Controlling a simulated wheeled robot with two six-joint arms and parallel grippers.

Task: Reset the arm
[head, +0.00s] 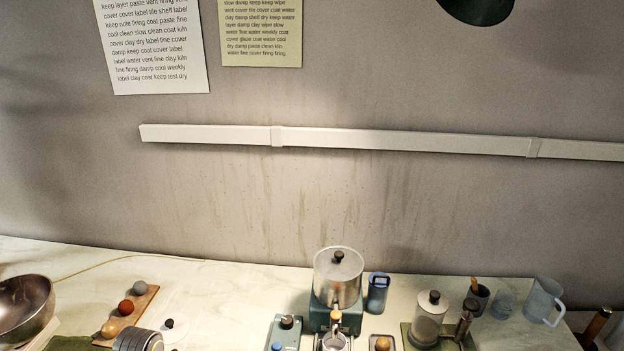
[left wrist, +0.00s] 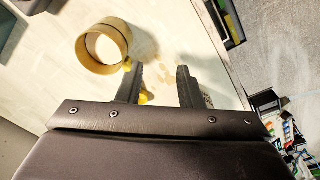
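My left gripper (left wrist: 157,84) shows in the left wrist view. Its two dark fingers stand apart with a clear gap between them, and no thing is held there. A tan ring-shaped container (left wrist: 103,47) lies on the pale surface just beyond the left finger. Small yellow bits show close to the left finger, partly hidden by it. Neither arm nor gripper shows in the head view, and my right gripper is in no view.
In the head view the bench (head: 230,285) carries a metal bowl (head: 25,305), a board with balls (head: 130,310), a lidded metal pot (head: 338,275), a glass jar (head: 430,315) and a clear jug (head: 541,300). The left wrist view shows the surface's edge at right.

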